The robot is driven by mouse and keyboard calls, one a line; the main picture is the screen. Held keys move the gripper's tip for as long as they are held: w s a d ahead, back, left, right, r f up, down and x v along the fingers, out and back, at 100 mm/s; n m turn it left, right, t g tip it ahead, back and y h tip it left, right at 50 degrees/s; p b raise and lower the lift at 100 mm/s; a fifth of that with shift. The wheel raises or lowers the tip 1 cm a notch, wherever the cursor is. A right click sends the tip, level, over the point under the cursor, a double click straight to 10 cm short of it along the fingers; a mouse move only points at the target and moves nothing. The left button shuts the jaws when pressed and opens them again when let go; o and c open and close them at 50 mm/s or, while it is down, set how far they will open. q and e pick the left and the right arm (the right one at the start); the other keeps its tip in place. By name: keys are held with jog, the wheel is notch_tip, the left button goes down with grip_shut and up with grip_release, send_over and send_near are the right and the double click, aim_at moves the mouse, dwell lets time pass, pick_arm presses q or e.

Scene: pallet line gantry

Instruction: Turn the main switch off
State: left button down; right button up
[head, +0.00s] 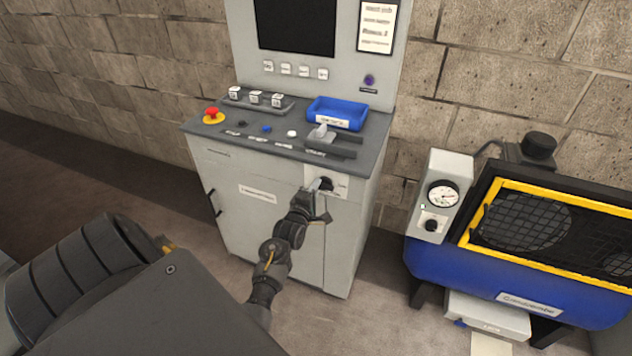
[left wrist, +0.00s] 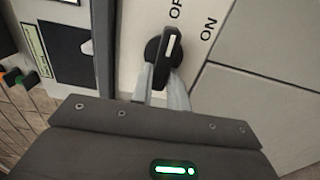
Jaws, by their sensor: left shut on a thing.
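The main switch is a black rotary knob with a white mark (left wrist: 165,52) on a pale plate in the left wrist view. Its handle points up and slightly right, towards a label starting "OF" that is cut by the top edge; the "ON" label lies further right. In the head view the switch (head: 326,183) is on the upper right of the grey console's front, partly hidden by my gripper. My left gripper (head: 317,191) is shut on the knob, its pale fingers (left wrist: 164,88) on both sides of the handle. My right gripper is not in view.
The grey console (head: 235,225) has a sloped top with a red emergency button (head: 212,115), several small switches, a lever (head: 321,133) and a blue tray (head: 337,113). A blue compressor (head: 480,281) with a gauge box (head: 443,175) stands at the right. Floor shows between them.

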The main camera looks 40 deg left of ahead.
pick_arm(q)
jog(key=c, duration=1.4)
grip_release()
jog(key=shift+o, duration=0.2)
jog(key=shift+s, duration=0.1)
jog(key=b+v, duration=0.1)
jog(key=v, duration=0.9)
jog(key=shift+s, duration=0.25)
jog(key=shift+d, duration=0.15)
